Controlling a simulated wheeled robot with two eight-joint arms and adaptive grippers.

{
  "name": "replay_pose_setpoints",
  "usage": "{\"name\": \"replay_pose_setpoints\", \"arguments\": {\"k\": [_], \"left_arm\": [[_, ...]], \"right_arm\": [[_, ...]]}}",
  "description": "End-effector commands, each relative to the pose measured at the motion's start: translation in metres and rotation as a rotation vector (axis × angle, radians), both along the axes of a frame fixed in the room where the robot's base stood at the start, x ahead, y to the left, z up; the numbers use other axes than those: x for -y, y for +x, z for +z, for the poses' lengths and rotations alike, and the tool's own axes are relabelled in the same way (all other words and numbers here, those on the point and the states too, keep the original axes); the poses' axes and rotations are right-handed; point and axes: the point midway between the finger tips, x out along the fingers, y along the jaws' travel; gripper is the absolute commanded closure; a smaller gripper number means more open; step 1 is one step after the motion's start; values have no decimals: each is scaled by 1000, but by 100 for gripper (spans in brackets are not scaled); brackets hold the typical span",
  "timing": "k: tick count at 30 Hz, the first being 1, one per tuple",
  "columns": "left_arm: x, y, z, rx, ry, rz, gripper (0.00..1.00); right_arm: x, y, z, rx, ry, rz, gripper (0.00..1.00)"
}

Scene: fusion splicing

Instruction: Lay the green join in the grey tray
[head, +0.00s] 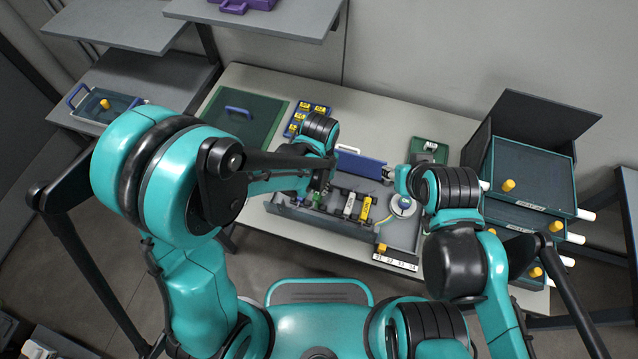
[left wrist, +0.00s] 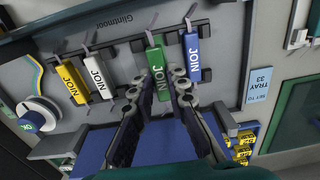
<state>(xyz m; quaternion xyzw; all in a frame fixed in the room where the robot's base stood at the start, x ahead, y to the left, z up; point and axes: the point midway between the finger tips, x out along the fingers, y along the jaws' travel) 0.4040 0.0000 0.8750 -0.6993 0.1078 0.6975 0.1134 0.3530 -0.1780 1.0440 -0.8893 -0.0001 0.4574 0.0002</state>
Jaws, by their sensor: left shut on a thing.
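The green join (left wrist: 158,72) stands between the fingers of my left gripper (left wrist: 160,92), which is shut on it. It still lies in line with the black clips on the grey tray (left wrist: 118,62); I cannot tell whether it is lifted clear. A blue join (left wrist: 191,52), a white join (left wrist: 97,77) and a yellow join (left wrist: 71,82) sit beside it. In the head view the grey tray (head: 292,211) is on the table, with my left gripper (head: 318,190) over its left part. My right gripper (head: 402,182) is near the white round dial; its fingers are not clear.
The white dial (head: 403,206) with a blue knob is at the tray's right. A blue rack of yellow pieces (head: 297,118) and a green mat (head: 240,118) lie at the back left. Open drawers (head: 530,172) stand at the right.

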Motion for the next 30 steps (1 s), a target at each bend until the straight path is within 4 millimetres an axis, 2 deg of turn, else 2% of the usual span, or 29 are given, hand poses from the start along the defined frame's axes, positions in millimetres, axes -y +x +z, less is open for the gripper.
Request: {"name": "replay_pose_setpoints", "arguments": {"k": [1, 6, 30], "left_arm": [[0, 0, -8, 0, 0, 0, 100], [0, 0, -19, 0, 0, 0, 100], [0, 0, -27, 0, 0, 0, 100]], "right_arm": [[0, 0, -7, 0, 0, 0, 61], [0, 0, -14, 0, 0, 0, 61], [0, 0, -24, 0, 0, 0, 61]]}}
